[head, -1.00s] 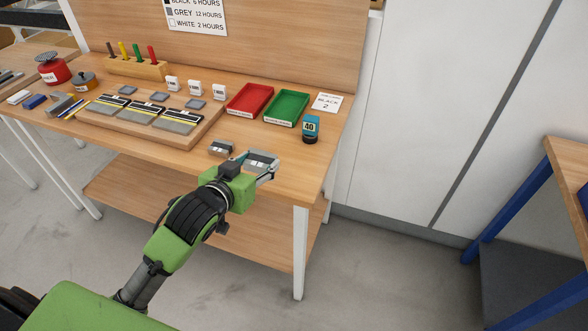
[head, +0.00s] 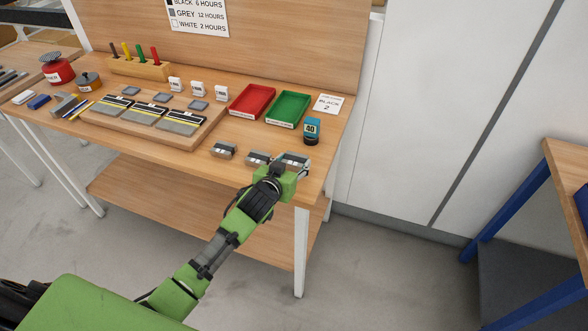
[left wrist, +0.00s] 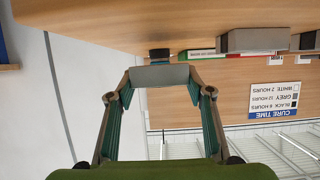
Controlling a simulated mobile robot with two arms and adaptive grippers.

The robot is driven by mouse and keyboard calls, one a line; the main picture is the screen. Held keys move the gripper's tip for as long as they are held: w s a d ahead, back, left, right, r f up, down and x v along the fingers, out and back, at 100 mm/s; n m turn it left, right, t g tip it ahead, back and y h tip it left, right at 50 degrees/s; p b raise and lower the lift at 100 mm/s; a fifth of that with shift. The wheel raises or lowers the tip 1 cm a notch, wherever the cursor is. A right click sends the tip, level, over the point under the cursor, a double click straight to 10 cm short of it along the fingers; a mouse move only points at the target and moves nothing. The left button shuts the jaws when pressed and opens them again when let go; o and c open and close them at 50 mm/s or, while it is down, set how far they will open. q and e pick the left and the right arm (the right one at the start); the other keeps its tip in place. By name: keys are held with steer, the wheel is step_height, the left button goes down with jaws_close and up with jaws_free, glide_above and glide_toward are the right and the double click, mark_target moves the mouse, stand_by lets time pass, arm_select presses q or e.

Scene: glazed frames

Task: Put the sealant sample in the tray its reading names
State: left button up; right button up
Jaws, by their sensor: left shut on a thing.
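My left gripper (head: 291,169) is shut on a small grey sample block (head: 296,157) at the front right of the bench. In the left wrist view the block (left wrist: 160,75) sits between the fingertips. Two similar grey blocks with dark parts, a left one (head: 223,150) and a middle one (head: 257,158), stand left of it. A red tray (head: 251,101) and a green tray (head: 288,108) lie behind, both empty, their front labels too small to read. A blue and black device (head: 312,131) showing "40" stands right of the green tray. My right gripper is out of view.
A card (head: 328,104) reads "BLACK 2". The wall sign (head: 198,15) lists black 6, grey 12 and white 2 hours. A wooden board (head: 150,132) with striped panels fills the bench left of the trays. Bare bench lies between blocks and trays.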

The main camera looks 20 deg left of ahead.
mark_target(294, 170)
arm_select(q)
steer(key=shift+w+d+f+p, duration=0.15)
steer(key=shift+f+p, duration=0.1)
steer(key=shift+f, duration=0.35)
steer(key=shift+w+f+p, duration=0.1)
steer(key=shift+f+p, duration=0.1)
steer(key=shift+f, duration=0.35)
steer(key=shift+f+p, duration=0.2)
steer(key=shift+p, duration=0.15)
steer(key=shift+f, duration=0.3)
steer(key=shift+f, duration=0.1)
steer(key=o, duration=1.2)
steer(key=shift+f, duration=0.1)
